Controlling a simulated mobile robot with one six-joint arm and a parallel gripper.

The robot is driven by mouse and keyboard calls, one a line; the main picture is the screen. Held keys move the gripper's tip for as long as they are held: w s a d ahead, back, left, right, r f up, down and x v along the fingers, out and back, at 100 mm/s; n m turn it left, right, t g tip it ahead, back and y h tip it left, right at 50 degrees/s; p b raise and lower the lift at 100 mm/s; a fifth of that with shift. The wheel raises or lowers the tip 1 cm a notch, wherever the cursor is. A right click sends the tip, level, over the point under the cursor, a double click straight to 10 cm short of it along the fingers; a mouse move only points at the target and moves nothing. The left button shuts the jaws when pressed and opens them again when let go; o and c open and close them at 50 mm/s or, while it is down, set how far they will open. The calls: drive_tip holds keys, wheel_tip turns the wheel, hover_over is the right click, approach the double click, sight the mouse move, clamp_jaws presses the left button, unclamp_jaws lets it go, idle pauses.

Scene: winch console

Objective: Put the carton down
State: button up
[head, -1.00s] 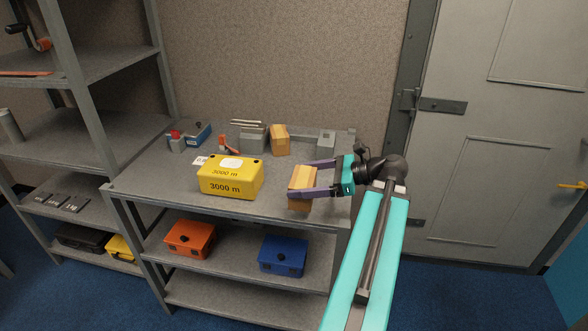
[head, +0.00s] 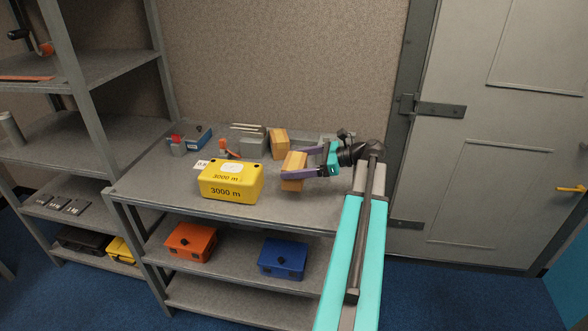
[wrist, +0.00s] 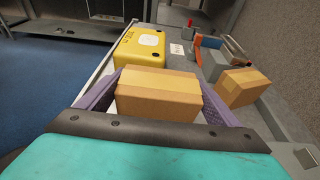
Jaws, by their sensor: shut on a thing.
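My gripper (head: 303,172) is shut on a tan carton (head: 293,163), with one purple finger along each side. In the wrist view the carton (wrist: 158,97) sits between the two fingers. In the head view it is over the right part of the grey bench top (head: 262,207), just right of the yellow box. I cannot tell whether its underside touches the bench. A second tan carton (head: 279,143) stands farther back, apart from the held one; it also shows at the right in the wrist view (wrist: 242,88).
The yellow box (head: 230,181) marked 3000 m is close left of the held carton. Grey blocks (head: 250,140), a red-topped item (head: 177,143) and a blue box (head: 201,136) stand along the back. Orange (head: 190,242) and blue (head: 283,258) cases sit on the shelf below.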

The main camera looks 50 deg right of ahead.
drive_tip(key=shift+w+d+f, duration=0.1)
drive_tip(key=shift+w+d, duration=0.45)
drive_tip(key=shift+w, duration=0.25)
drive_tip(key=shift+f, duration=0.1)
drive_tip(key=shift+f+p, duration=0.35)
drive_tip(key=shift+f, duration=1.3)
drive_tip(key=shift+f, duration=0.1)
drive_tip(key=o, duration=1.1)
drive_tip(key=shift+s+d, duration=0.1)
drive_tip(key=shift+s, duration=0.1)
drive_tip(key=b+v, duration=0.1)
drive_tip(key=v, duration=1)
drive_tip(key=shift+s+d+r+b, duration=0.1)
drive_tip(key=shift+s+r+b, duration=0.2)
